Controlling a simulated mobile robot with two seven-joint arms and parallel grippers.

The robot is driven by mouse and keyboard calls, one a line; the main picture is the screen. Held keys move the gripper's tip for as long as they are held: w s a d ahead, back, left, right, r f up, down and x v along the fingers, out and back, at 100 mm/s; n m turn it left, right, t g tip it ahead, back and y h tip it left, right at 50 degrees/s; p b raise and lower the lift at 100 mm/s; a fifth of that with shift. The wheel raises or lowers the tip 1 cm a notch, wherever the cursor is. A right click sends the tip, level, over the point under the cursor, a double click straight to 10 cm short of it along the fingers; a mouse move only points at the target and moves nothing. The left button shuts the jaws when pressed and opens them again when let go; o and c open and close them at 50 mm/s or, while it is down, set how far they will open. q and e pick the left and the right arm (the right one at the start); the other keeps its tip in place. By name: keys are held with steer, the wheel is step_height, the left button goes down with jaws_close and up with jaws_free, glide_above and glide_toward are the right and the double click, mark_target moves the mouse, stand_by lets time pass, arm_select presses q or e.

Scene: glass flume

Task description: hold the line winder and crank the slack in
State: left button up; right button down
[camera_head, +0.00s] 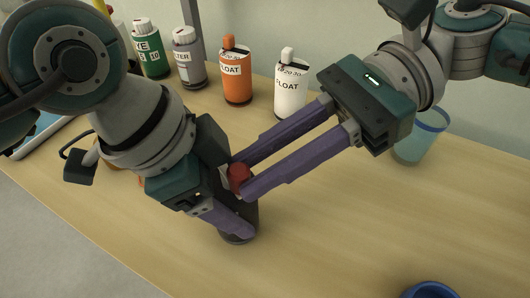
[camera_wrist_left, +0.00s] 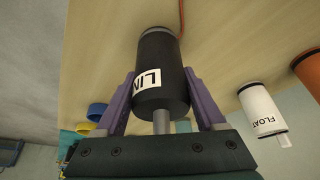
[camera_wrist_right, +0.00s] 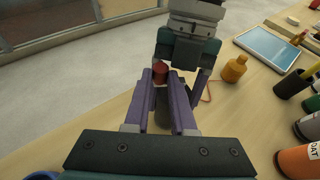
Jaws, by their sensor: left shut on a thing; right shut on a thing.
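The line winder is a dark cylinder, its lower end (camera_head: 238,237) showing on the wooden table in the head view. In the left wrist view its black body (camera_wrist_left: 160,60) bears a white label reading "LIN". My left gripper (camera_wrist_left: 160,98) is shut on this body, a purple finger on each side. The winder's red crank knob (camera_head: 238,174) shows at the top, between the fingertips of my right gripper (camera_head: 241,180), which is shut on it. The knob also shows in the right wrist view (camera_wrist_right: 160,72). My left gripper hides most of the winder in the head view.
A green bottle (camera_head: 152,60), a grey bottle (camera_head: 188,62), an orange float bottle (camera_head: 236,80) and a white float bottle (camera_head: 291,95) stand along the back. A blue-rimmed clear cup (camera_head: 420,145) stands right. A blue round thing (camera_head: 432,290) is at the front. The table's middle right is clear.

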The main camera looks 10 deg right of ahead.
steer(key=c, duration=0.7)
jaws_free()
steer(key=v, duration=1.2)
steer(key=shift+d, duration=0.1)
